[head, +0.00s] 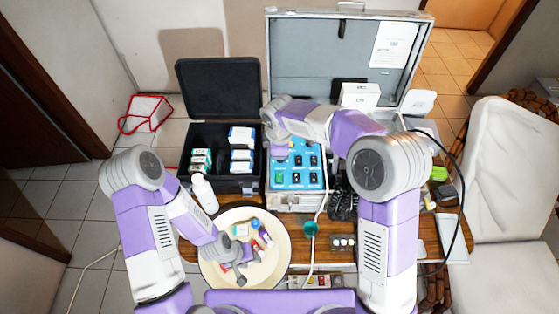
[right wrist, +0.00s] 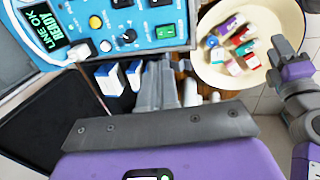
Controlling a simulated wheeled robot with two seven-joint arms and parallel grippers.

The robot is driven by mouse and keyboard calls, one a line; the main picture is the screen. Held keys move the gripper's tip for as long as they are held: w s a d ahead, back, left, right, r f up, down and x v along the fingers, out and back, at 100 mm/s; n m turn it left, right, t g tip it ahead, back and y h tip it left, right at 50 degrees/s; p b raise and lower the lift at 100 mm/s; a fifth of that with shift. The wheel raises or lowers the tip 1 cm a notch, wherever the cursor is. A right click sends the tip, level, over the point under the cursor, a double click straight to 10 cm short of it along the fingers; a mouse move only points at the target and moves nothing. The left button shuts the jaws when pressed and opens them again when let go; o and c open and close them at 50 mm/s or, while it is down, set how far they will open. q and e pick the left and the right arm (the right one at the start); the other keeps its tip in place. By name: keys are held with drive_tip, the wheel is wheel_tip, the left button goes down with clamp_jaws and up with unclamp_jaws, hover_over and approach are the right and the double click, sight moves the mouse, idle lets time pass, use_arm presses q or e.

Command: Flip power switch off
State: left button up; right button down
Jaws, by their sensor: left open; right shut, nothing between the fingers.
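A blue control panel (head: 306,184) sits in the open grey case at the middle of the table in the head view. It carries several black rocker switches and a green one (head: 282,178). In the right wrist view the panel (right wrist: 75,15) fills the top left, with a lit display, knobs, black switches and a green switch (right wrist: 164,32). I cannot tell which is the power switch. My right gripper (right wrist: 170,88) is shut and empty, apart from the switches; its arm hides part of the panel in the head view. My left gripper (head: 238,274) is open above the cream bowl.
The cream bowl (head: 215,222) holds several small coloured boxes. A black case (head: 218,90) with white boxes stands left of the panel, and a white bottle (head: 204,194) stands before it. A white cable crosses the table's front. A white chair (head: 500,150) is at right.

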sight(280, 175)
use_arm(q)
drive_tip(key=shift+s, duration=0.2)
use_arm(e)
drive_tip(key=shift+s, duration=0.2)
use_arm(q)
drive_tip(key=shift+w, duration=0.1)
use_arm(e)
drive_tip(key=w+f, duration=0.1)
drive_tip(key=f, duration=0.8)
drive_tip(key=w+f, duration=0.1)
drive_tip(key=f, duration=0.3)
drive_tip(key=shift+w+f, duration=0.3)
drive_tip(key=shift+f, duration=0.1)
use_arm(q)
drive_tip(key=shift+f, duration=0.1)
